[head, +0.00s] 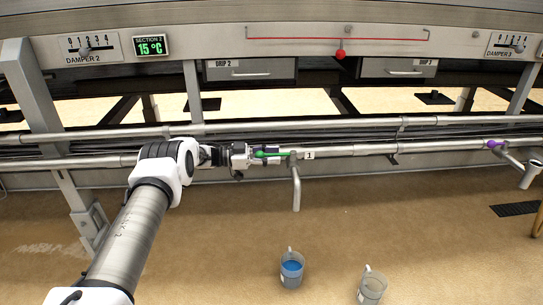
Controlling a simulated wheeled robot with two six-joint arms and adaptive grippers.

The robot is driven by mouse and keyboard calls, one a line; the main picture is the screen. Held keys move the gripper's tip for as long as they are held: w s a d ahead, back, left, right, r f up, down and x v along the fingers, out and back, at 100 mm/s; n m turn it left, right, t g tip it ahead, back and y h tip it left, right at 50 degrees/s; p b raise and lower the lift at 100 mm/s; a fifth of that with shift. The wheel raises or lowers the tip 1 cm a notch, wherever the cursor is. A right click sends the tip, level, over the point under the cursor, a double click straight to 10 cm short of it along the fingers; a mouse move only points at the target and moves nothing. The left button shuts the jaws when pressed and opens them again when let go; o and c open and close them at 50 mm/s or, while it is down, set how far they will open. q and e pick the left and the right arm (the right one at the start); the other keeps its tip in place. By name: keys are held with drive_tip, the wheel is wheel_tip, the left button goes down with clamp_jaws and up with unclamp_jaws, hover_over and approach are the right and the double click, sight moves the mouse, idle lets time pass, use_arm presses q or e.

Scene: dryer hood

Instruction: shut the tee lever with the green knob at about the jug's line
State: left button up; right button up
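A tee lever with a green knob (262,154) lies along the pipe, just left of a tag marked 1 (309,155). A bent grey spout (296,188) hangs below the pipe there. A jug with blue content (291,271) stands on the floor below the spout, a little to its left. My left gripper (268,154) reaches in from the left, with its finger end at the green knob. Whether the fingers touch or grip the knob is too small to tell. My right gripper is out of view.
A second, clear jug (372,287) stands on the floor to the right. A purple-knobbed lever (494,144) and another spout (531,175) are far right. Long pipes (350,150) cross the view. A red knob (341,54) and drawers (250,69) are above.

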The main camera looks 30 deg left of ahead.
use_arm(q)
drive_tip(key=v, duration=1.2)
